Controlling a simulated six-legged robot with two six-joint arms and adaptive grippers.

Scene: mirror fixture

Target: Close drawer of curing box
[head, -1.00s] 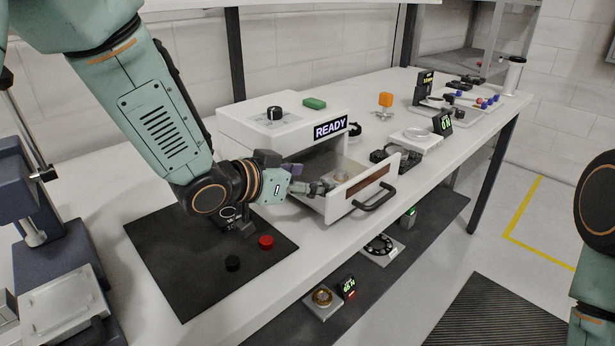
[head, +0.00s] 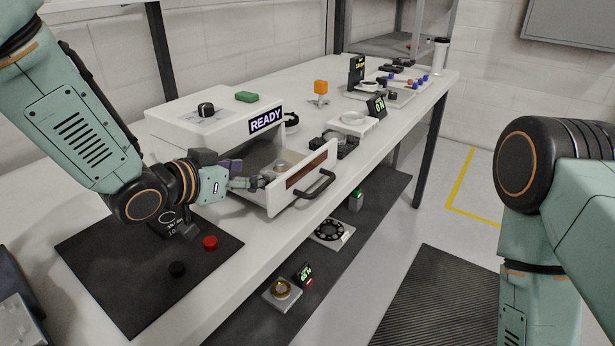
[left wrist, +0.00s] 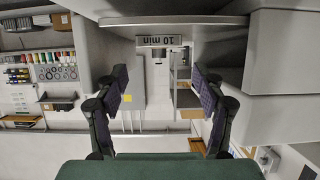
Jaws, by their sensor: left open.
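The white curing box (head: 190,125) stands on the bench with a lit READY sign (head: 266,120) on its front edge. Its drawer (head: 306,170) is pulled out; the front panel has a brown strip and a black bar handle (head: 316,187). A small object that I cannot make out lies inside the drawer. My left gripper (head: 248,176) is open at the near left side of the drawer, behind the front panel; whether it touches is unclear. Its spread, empty fingers show in the left wrist view (left wrist: 160,92), with a "10 min" label (left wrist: 158,41) beyond. My right gripper is out of frame.
My right arm fills the right side. The space before the handle looks clear.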

